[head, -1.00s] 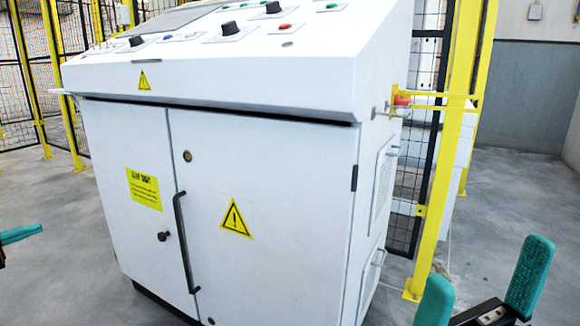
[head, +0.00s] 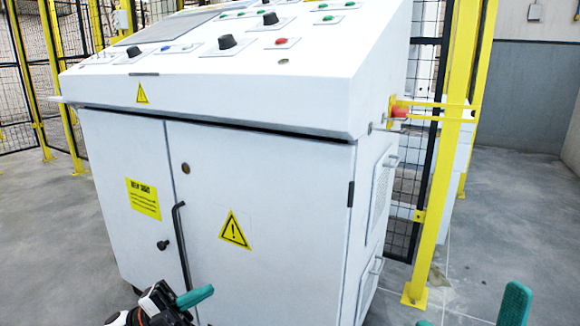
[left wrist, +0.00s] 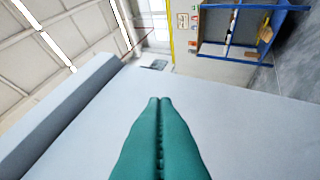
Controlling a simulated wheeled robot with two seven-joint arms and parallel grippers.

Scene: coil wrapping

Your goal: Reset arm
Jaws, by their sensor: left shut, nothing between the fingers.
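A white control cabinet (head: 270,200) with a sloped panel stands in the middle of the head view. My left gripper (head: 208,291) is low in front of its doors, near the lower end of the black door handle (head: 180,245). Its teal fingers are closed together with nothing between them, as the left wrist view (left wrist: 160,100) shows. My right gripper (head: 470,308) is at the bottom right edge. Its two teal fingers are far apart with nothing seen between them, and most of it is cut off by the frame.
Knobs and buttons (head: 228,44) cover the sloped panel. A yellow post (head: 440,170) and black mesh fence stand to the right of the cabinet. Grey floor (head: 520,220) is clear at the right. A blue shelf rack (left wrist: 228,50) shows in the left wrist view.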

